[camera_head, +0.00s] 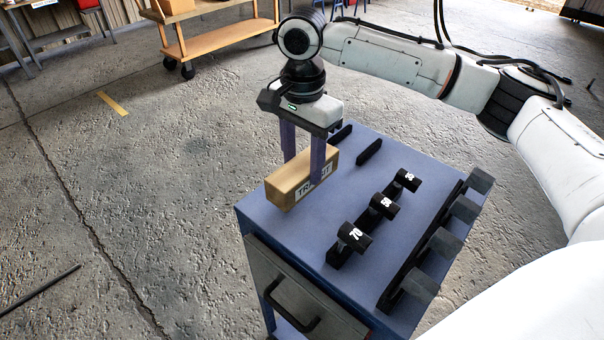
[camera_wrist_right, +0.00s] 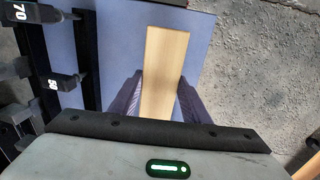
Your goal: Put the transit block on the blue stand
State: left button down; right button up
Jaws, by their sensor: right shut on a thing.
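The transit block (camera_head: 289,187) is a tan wooden block with a white label whose visible letters begin "TR". My right gripper (camera_head: 305,172) is shut on it, one finger on each long side. The block is over the left part of the blue stand (camera_head: 300,228); I cannot tell whether it touches the top. In the right wrist view the block (camera_wrist_right: 165,70) lies lengthwise between the fingers (camera_wrist_right: 160,98), above the blue surface (camera_wrist_right: 115,40). One finger covers part of the label. My left gripper is not in view.
On the stand are a row of black numbered holders (camera_head: 354,236), a black rack with grey blocks (camera_head: 445,242) and two thin black bars (camera_head: 369,152). A drawer with a handle (camera_head: 300,318) is at the stand's front. A wooden cart (camera_head: 222,42) stands behind.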

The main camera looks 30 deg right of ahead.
aim_at(303, 164)
notch_tip(303, 164, down, 4)
jog(key=shift+r, duration=0.25)
jog(key=o, duration=1.2)
notch_tip(303, 164, up, 12)
jog(key=shift+r, duration=0.1)
